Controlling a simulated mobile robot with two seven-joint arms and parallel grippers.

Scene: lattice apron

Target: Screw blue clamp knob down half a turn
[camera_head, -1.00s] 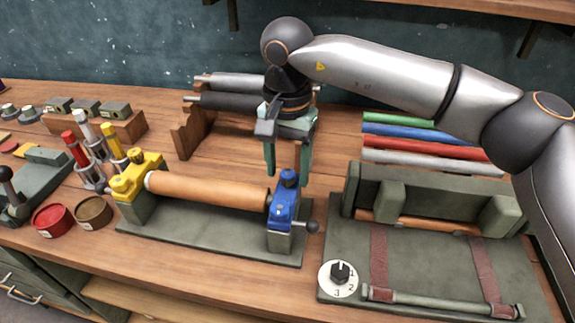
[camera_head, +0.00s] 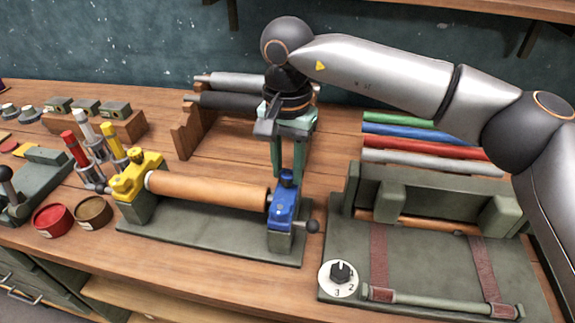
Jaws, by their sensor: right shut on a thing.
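The blue clamp knob (camera_head: 287,177) sits on top of the blue clamp (camera_head: 284,203) at the right end of the roller stand. My right gripper (camera_head: 287,172) points straight down over the clamp. Its two green fingers are shut on the knob, one on each side, and partly cover its top. A copper-brown roller (camera_head: 208,189) lies between the blue clamp and a yellow clamp (camera_head: 137,176) on the left. My left gripper is out of view.
A small black-ended lever (camera_head: 312,226) sticks out right of the blue clamp. A green press with a numbered dial (camera_head: 338,279) stands to the right. Red and brown tins (camera_head: 52,219) stand at left.

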